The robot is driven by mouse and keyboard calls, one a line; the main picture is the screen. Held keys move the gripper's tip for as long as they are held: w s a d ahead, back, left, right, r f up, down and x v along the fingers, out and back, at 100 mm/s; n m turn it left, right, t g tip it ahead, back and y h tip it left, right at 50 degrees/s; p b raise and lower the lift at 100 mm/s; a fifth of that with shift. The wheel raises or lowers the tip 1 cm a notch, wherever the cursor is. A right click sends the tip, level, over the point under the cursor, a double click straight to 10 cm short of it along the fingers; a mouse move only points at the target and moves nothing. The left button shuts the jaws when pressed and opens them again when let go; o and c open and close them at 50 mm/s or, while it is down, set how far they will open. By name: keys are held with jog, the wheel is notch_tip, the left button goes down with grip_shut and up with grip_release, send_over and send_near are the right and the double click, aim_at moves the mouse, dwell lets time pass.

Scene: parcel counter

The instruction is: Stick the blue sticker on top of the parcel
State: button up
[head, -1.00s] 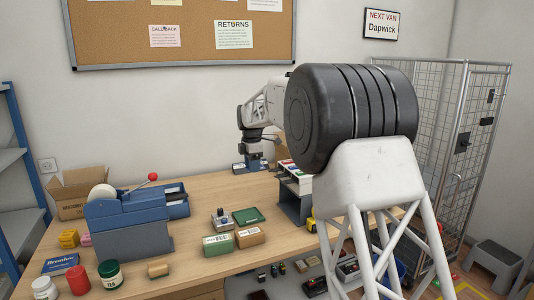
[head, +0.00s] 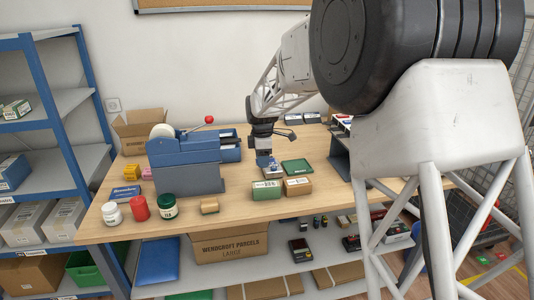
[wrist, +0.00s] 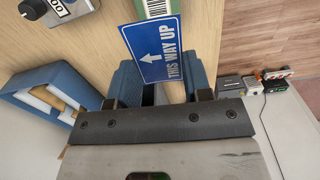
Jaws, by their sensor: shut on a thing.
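In the wrist view, the blue sticker (wrist: 152,50), with a white arrow and "THIS WAY UP", lies across the ends of my gripper's blue fingers. My gripper (wrist: 163,84) is shut on it. Just past the sticker is a green surface with a striped white label (wrist: 157,8), partly hidden by it. In the head view, my gripper (head: 264,157) points down over the middle of the counter, behind a green labelled box (head: 267,191) and a brown labelled box (head: 297,187). I cannot tell which box is the parcel. Whether the sticker touches anything is unclear.
A blue tape dispenser (head: 185,165) stands left of my gripper. A flat green pad (head: 297,166) lies to its right, with a grey rack (head: 340,157) beyond. Jars (head: 167,206) stand at the front left. Bare counter (head: 235,207) lies left of the boxes.

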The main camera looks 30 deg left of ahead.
aim_at(263, 185)
jog(key=shift+f, duration=0.1)
dwell(0.3)
jog(key=shift+f, duration=4.35)
jog(key=o, duration=0.7)
jog(key=shift+r, duration=0.1)
jog(key=shift+r, duration=2.65)
jog(key=shift+r, duration=0.1)
jog(key=shift+r, duration=3.85)
